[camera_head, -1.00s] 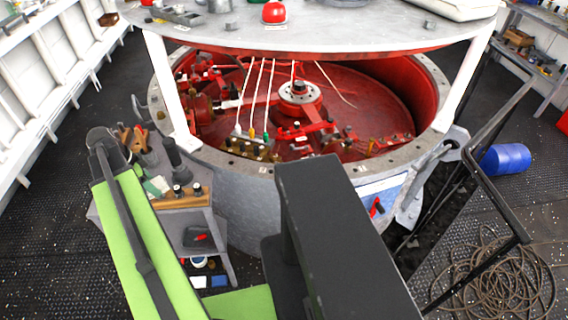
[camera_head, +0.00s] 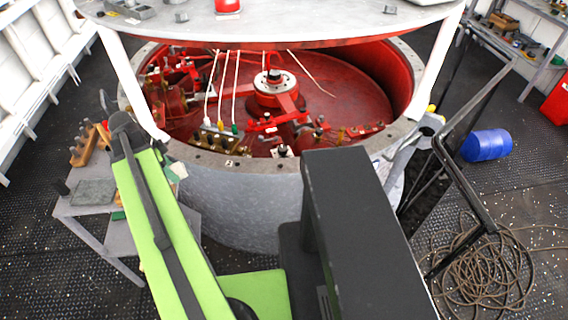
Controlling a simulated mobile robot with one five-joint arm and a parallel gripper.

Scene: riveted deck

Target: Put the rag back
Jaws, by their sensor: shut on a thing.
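My green and black arm (camera_head: 160,235) reaches forward on the left and ends in a dark joint (camera_head: 122,122). My gripper's fingers do not show; the arm hides whatever is beyond that joint. A small pale piece (camera_head: 178,169) peeks out at the arm's right edge, in front of the drum rim. I cannot tell if it is the rag, or if it is held. No other thing can be made out as the rag.
A grey stand (camera_head: 110,235) at left bears a wooden block (camera_head: 88,148) and a dark grey pad (camera_head: 94,192). A big round drum (camera_head: 235,215) with red machinery fills the middle. A blue barrel (camera_head: 487,145) and coiled rope (camera_head: 480,270) lie at right.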

